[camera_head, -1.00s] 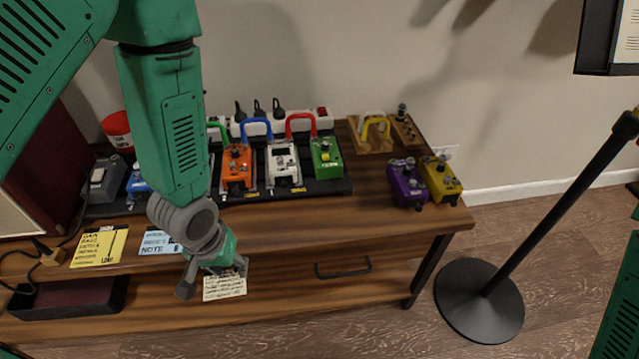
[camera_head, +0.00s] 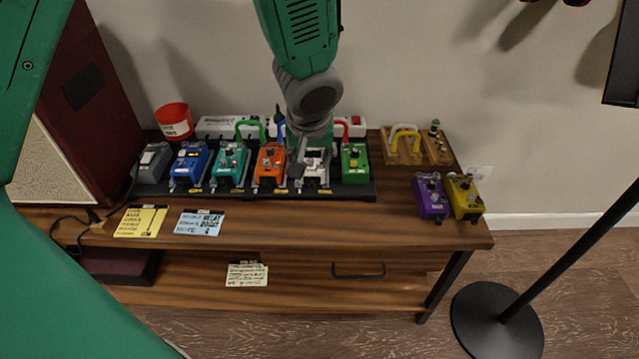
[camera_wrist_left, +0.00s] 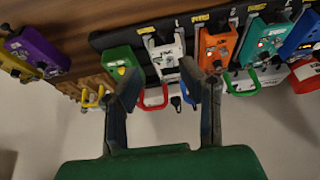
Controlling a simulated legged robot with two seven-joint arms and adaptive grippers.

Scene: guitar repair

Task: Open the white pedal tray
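The white pedal (camera_head: 314,168) sits on its tray on the black pedalboard (camera_head: 240,194), between the orange and green pedals. It also shows in the left wrist view (camera_wrist_left: 165,58), with a red cable loop beside it. My left gripper (camera_head: 296,160) is over the white pedal in the head view and partly covers it. In the left wrist view the left gripper (camera_wrist_left: 168,82) has its two fingers apart, with nothing between them. Whether a finger touches the pedal or tray cannot be told. My right gripper is not in view.
The orange pedal (camera_head: 271,162) and green pedal (camera_head: 354,164) stand close on either side. Purple (camera_head: 431,197) and yellow (camera_head: 465,197) pedals stand at the table's right end. A black stand (camera_head: 500,318) is on the floor at right. The table front is clear between the notes and purple pedal.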

